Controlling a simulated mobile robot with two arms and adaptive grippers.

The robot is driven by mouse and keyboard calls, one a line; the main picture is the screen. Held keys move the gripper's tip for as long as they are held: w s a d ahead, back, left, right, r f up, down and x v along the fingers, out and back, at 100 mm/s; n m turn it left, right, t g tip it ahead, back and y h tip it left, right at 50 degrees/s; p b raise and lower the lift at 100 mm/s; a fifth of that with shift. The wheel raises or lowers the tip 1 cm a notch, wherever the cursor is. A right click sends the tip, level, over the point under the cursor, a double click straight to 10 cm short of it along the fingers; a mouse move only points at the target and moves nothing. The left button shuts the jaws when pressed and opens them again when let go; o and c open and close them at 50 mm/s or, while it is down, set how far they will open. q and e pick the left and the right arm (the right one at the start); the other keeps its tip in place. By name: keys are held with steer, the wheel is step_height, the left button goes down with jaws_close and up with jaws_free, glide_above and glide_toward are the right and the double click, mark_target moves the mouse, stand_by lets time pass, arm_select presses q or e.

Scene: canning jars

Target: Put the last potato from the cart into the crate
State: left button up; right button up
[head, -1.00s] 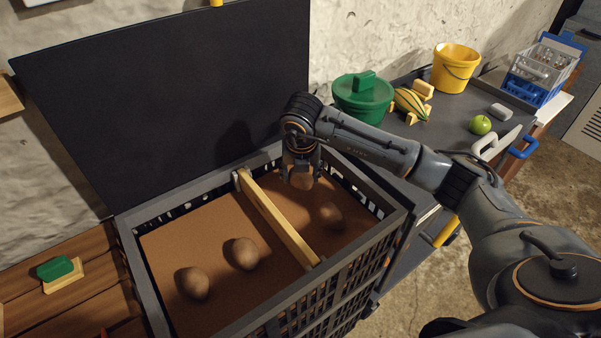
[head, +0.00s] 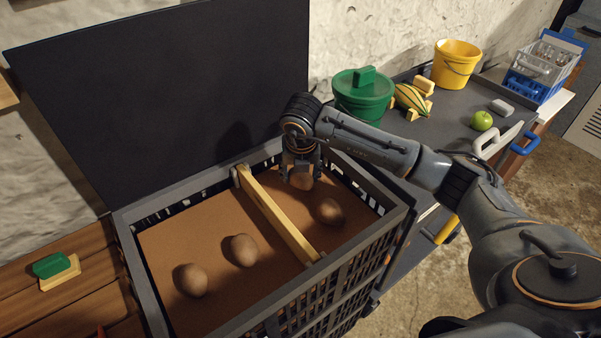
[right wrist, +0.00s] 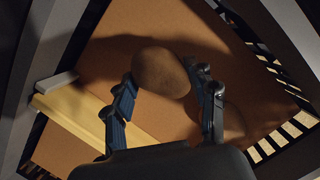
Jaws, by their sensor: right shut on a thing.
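My right gripper (head: 301,172) points down inside the dark slatted crate (head: 400,215) and is shut on a brown potato (head: 302,182). In the right wrist view the held potato (right wrist: 162,71) sits between the two fingers. It is in the far part of the right compartment, just above or touching the brown bottom; I cannot tell which. Another potato (head: 330,212) lies nearer in the same compartment. Two more potatoes, a middle one (head: 243,250) and a left one (head: 190,280), lie in the left compartment. My left gripper is out of view.
A wooden divider (head: 275,213) splits the crate. A black panel (head: 160,100) stands behind it.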

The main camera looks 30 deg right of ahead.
steer(key=shift+f+b, duration=0.55)
steer(key=shift+f, duration=0.2)
stand_by(0.3)
steer(key=o, duration=0.8)
